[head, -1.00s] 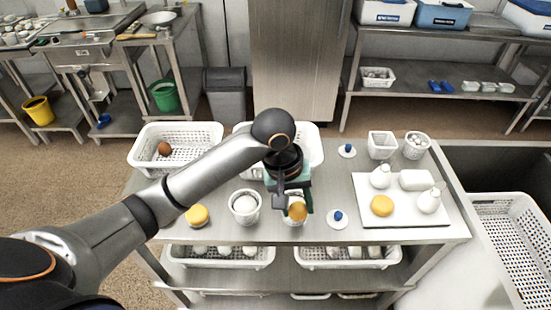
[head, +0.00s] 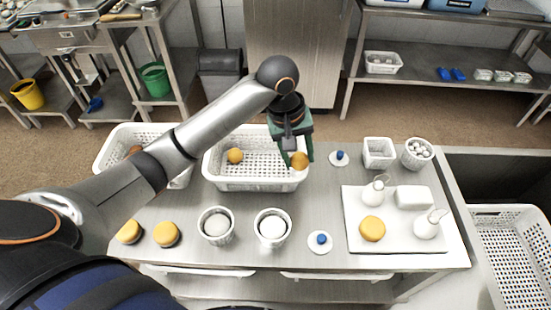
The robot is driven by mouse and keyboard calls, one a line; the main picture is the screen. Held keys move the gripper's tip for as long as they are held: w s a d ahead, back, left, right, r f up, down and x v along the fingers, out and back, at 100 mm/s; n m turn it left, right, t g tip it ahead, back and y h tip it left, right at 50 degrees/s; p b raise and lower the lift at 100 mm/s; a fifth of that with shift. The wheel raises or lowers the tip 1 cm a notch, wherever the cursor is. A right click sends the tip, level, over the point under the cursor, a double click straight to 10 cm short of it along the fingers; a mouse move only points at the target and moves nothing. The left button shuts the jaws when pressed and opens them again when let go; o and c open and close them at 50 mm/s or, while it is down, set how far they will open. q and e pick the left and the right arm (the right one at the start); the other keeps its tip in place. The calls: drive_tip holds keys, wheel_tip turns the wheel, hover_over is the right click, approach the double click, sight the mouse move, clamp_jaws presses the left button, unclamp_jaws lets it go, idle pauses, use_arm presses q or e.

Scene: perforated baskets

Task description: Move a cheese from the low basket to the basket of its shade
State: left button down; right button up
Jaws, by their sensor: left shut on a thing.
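My left gripper (head: 297,157) is shut on a small orange-yellow cheese (head: 300,161). It holds the cheese at the right end of the middle white perforated basket (head: 257,186), near its rim; I cannot tell how high above it. A similar orange-yellow cheese (head: 235,156) lies in that basket. A second white perforated basket (head: 110,152) stands to the left, partly behind my arm, with a brown cheese (head: 134,151) partly visible. Two small round white baskets (head: 204,232) (head: 262,238) stand at the front, each with a white round thing inside. My right gripper is out of view.
Yellow rounds (head: 166,234) sit at the table's front left. At right are a white board (head: 395,244) with a yellow round and white jugs, small tubs (head: 378,153), and blue-knobbed white discs (head: 319,242). Bare steel (head: 270,199) lies between the middle basket and the small ones.

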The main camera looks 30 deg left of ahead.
use_arm(q)
drive_tip(key=w+a+f, duration=0.1)
drive_tip(key=a+f, duration=0.1)
drive_tip(key=w+a+f, duration=0.2)
drive_tip(key=f, duration=0.1)
drive_tip(key=w+a+f, duration=0.1)
drive_tip(key=a+f, duration=0.1)
drive_tip(key=a, duration=0.1)
drive_tip(key=shift+w+f, duration=0.15)
drive_tip(key=shift+f, duration=0.05)
drive_tip(key=shift+a+x, duration=0.15)
drive_tip(key=shift+x, duration=0.6)
drive_tip(key=shift+a+x, duration=0.15)
drive_tip(key=shift+x, duration=0.6)
drive_tip(key=shift+f, duration=0.15)
drive_tip(key=c, duration=0.6)
unclamp_jaws()
drive_tip(key=v, duration=1.2)
drive_tip(key=shift+d, duration=0.1)
